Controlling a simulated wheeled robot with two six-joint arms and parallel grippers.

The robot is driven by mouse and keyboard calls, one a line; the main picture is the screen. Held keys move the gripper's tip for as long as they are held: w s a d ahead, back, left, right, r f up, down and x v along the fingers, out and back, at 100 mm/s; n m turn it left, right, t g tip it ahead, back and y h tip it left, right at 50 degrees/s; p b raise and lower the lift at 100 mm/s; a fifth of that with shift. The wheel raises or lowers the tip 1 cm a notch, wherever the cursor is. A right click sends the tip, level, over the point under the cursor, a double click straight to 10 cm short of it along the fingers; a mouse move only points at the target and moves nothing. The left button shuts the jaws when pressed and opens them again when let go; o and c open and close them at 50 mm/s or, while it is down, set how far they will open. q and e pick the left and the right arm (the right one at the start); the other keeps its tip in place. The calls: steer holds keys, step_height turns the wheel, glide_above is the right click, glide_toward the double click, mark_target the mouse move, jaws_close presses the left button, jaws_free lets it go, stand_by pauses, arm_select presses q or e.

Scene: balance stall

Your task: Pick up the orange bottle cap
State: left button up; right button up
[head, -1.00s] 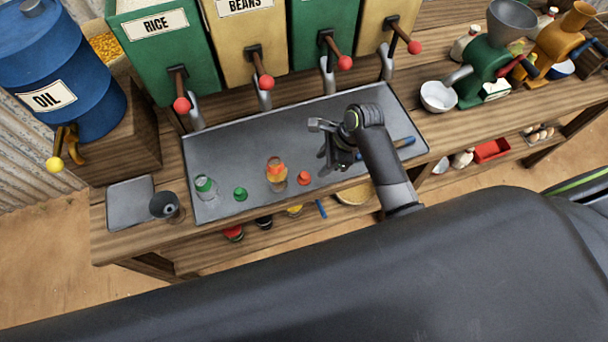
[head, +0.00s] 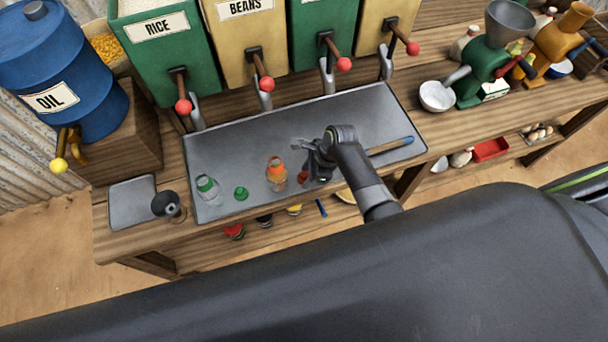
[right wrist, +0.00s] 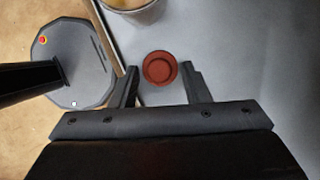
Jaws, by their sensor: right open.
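The orange bottle cap (head: 302,177) lies on the grey metal tray (head: 230,148), partly covered by my right gripper in the head view. In the right wrist view the cap (right wrist: 160,67) looks dark red-orange and round, and it shows between the two fingertips. My right gripper (right wrist: 160,76) is open, with a gap between each finger and the cap. In the head view the right gripper (head: 311,168) is over the tray's front middle, close to the cap. My left gripper is out of view.
A bottle with orange contents (head: 276,175) stands just left of the cap. A green cap (head: 241,193) and a green-topped bottle (head: 207,188) are farther left. A blue-tipped stick (head: 390,146) lies right of the gripper. Dispensers with red-knobbed levers line the back.

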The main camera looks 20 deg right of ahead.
steer(key=c, duration=0.6)
